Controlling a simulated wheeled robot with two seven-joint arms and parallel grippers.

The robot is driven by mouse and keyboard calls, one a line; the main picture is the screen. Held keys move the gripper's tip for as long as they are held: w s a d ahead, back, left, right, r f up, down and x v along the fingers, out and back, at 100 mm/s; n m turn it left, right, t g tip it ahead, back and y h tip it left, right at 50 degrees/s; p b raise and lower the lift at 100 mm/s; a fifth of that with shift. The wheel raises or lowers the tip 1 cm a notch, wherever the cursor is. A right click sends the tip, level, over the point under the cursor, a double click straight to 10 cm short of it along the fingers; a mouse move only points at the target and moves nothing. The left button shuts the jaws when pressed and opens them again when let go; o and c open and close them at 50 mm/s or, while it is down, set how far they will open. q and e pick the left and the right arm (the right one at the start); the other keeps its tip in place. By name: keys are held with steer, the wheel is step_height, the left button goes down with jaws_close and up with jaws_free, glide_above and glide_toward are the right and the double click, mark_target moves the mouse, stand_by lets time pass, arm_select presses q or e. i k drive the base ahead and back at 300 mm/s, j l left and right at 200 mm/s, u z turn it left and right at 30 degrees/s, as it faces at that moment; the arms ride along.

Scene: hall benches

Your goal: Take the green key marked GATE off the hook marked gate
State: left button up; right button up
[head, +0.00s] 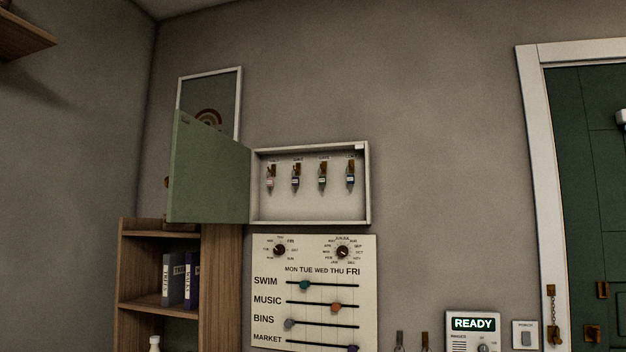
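A shallow white key cabinet (310,221) hangs on the wall with its green door (210,170) swung open to the left. Several keys with coloured tags hang in a row on brown hooks inside. The third from the left (322,181) has a tag that looks greenish and is probably the green key. It hangs on its hook (322,167). The small labels above the hooks and the writing on the tags are too small to read, so I cannot confirm GATE. Neither of my grippers is in view.
Below the cabinet is a white planner board (265,300) with dials and sliders. A wooden shelf (160,226) with binders stands at lower left. A panel reading READY (473,323) and a green door (590,200) are at right. The wall right of the cabinet is bare.

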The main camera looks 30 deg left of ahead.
mark_target(322, 179)
steer(key=i+j+u, duration=0.3)
steer(key=i, duration=0.2)
steer(key=i+j+u, duration=0.2)
steer(key=i+u, duration=0.45)
steer(key=i, duration=0.35)
